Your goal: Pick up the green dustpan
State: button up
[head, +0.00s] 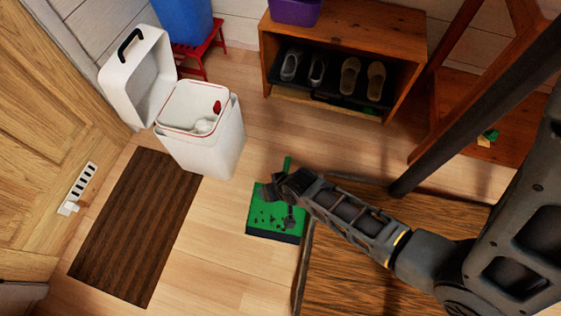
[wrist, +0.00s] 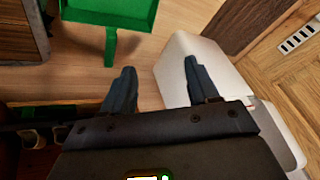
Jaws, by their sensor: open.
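The green dustpan (head: 264,222) lies on the wooden floor in the head view, with dark bits on its pan and a dark front edge. Its handle points toward the shoe rack. My gripper (head: 277,191) is over it and hides part of it. In the wrist view the dustpan (wrist: 118,12) is at the top, its handle (wrist: 110,48) reaching toward my left finger. My gripper (wrist: 155,82) is open, with nothing between its fingers.
A white bin (head: 218,143) with its lid up stands at the left of the dustpan. A brown striped mat (head: 135,225) lies farther left. A wooden shoe rack (head: 340,29) is behind. A dark-edged wooden surface (head: 370,265) is at the right. Bare floor lies between.

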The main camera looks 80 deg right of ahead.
jog(key=w+d+f+m+g+y+b, duration=0.1)
jog(key=d+f+m+b, duration=0.1)
jog(key=d+f+b, duration=0.3)
jog(key=w+d+f+m+g, duration=0.1)
jog(key=d+f+m+g, duration=0.1)
jog(key=d+f, duration=0.35)
jog(key=m+g+y+b, duration=0.1)
jog(key=m+g+b, duration=0.1)
jog(key=b, duration=0.1)
send_near(284, 168)
jog(key=a+f, duration=0.2)
jog(key=a, duration=0.1)
jog(key=shift+s+f, duration=0.2)
jog(key=shift+s+d+f+y, duration=0.1)
jog(key=shift+d+f+y, duration=0.1)
jog(key=shift+f+y, duration=0.1)
jog(key=f+b, duration=0.2)
jog(key=f, duration=0.1)
jog(key=f+b, duration=0.3)
jog(key=f, duration=0.1)
jog(key=shift+s+d+f, duration=0.1)
jog(key=shift+s+d, duration=0.1)
grip_shut()
